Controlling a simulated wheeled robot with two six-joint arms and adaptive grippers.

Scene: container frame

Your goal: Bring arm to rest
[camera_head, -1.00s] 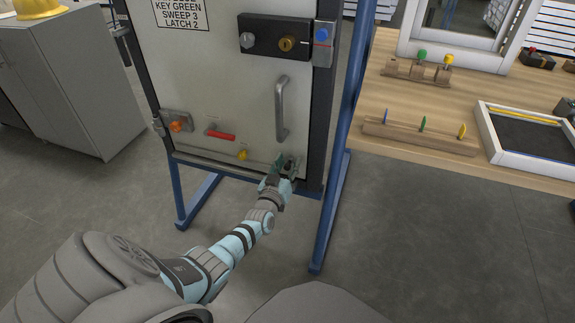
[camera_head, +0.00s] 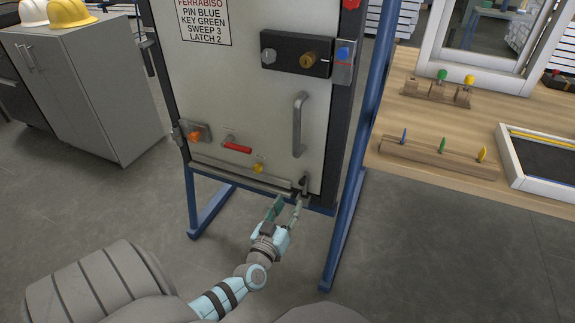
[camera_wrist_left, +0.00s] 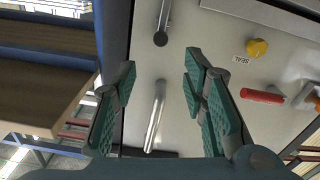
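My left gripper (camera_head: 288,205) is open and empty, just in front of and below the lower right corner of the pale container door (camera_head: 255,115). Its two green-padded fingers stand apart in the left wrist view (camera_wrist_left: 160,75), with nothing between the tips. A small dark latch lever (camera_head: 304,186) sits on the door's lower right corner, apart from the fingers. My left arm (camera_head: 215,298) reaches forward from the bottom of the head view. My right gripper is in neither view.
The door carries a vertical handle (camera_head: 298,125), a red lever (camera_head: 236,147), a yellow knob (camera_head: 258,167) and a black lock plate (camera_head: 297,54). Blue frame posts (camera_head: 352,200) stand close to my gripper. A wooden bench (camera_head: 395,125) stands at right, a grey cabinet (camera_head: 100,90) at left.

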